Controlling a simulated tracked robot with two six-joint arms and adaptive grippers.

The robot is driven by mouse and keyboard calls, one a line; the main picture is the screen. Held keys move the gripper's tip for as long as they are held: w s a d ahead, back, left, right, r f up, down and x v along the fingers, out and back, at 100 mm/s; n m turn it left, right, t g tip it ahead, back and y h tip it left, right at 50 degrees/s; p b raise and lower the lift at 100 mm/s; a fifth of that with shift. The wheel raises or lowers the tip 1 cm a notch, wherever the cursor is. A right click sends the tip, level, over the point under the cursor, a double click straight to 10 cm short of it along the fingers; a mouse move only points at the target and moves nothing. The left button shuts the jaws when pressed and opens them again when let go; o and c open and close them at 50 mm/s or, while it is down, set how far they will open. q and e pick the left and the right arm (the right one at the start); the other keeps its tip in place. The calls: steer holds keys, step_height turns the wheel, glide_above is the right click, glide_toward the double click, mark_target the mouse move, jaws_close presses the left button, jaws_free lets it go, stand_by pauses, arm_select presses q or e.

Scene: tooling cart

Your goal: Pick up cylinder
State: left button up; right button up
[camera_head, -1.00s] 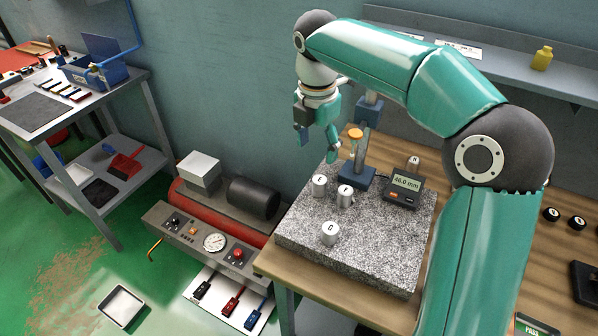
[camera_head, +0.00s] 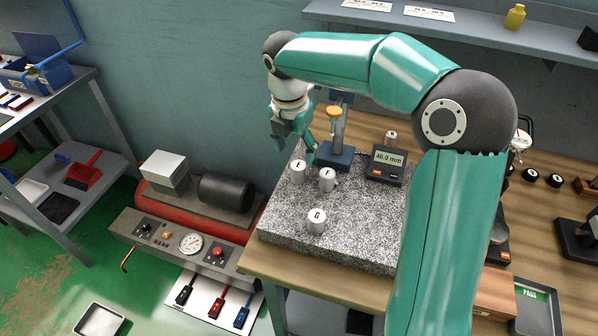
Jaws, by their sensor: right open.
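Three small metal cylinders stand upright on a speckled granite plate (camera_head: 345,238). The cylinder marked E (camera_head: 297,172) is at the back left, one whose letter looks like F (camera_head: 327,180) is just right of it, and the cylinder marked G (camera_head: 316,221) stands nearer the front. My right gripper (camera_head: 295,148) hangs pointing down, open and empty, above and just behind cylinder E. I cannot tell its exact height above the plate. My left gripper is not in view.
A blue gauge stand (camera_head: 337,152) with an orange top is close to the right of my gripper. A digital readout (camera_head: 387,165) showing 46.0 mm sits beside it. A compressor unit (camera_head: 190,205) is below left. The front of the plate is clear.

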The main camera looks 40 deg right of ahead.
mark_target(298, 165)
steer(key=f, duration=0.5)
steer(key=shift+s+d+f, duration=0.1)
steer(key=shift+s+d, duration=0.05)
steer(key=shift+s, duration=0.2)
steer(key=shift+f, duration=0.25)
steer(key=shift+w, duration=0.1)
jaws_close()
steer(key=shift+r, duration=0.15)
